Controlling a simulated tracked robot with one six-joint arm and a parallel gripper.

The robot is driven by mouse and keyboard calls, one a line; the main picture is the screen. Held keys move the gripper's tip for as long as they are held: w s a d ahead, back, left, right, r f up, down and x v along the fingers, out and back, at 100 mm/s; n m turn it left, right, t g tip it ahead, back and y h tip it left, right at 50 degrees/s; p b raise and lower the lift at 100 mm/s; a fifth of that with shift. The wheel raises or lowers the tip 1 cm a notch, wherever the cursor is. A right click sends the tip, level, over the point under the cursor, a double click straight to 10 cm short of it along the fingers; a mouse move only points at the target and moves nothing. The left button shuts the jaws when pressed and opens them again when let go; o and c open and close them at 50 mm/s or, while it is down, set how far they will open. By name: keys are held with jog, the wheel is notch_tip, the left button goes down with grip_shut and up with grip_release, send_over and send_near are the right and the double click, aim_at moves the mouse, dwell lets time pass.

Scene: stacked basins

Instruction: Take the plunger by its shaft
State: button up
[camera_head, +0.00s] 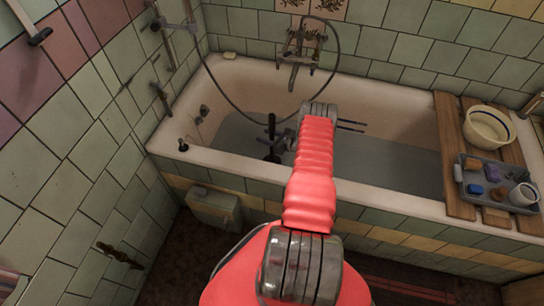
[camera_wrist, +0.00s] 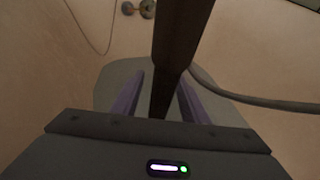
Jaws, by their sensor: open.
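The plunger (camera_head: 272,128) stands as a dark upright form in the bathtub, just left of my red arm in the head view. Its lower end is dark and hard to make out. In the wrist view its dark brown shaft (camera_wrist: 178,35) runs down from the top edge and passes between the two purple fingers of my gripper (camera_wrist: 161,80). The fingers are apart, one on each side of the shaft, with visible gaps. I cannot tell how deep between them the shaft is. In the head view my gripper is mostly hidden behind my arm.
The bathtub (camera_head: 400,205) holds grey water. A shower hose (camera_head: 225,92) hangs over it and crosses the right of the wrist view. At right, a plank board (camera_head: 450,160) bears a pale basin (camera_head: 488,127) and a grey tray (camera_head: 475,192) with small items.

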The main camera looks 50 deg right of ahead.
jog(key=shift+c, duration=0.2)
grip_shut()
dwell(0.5)
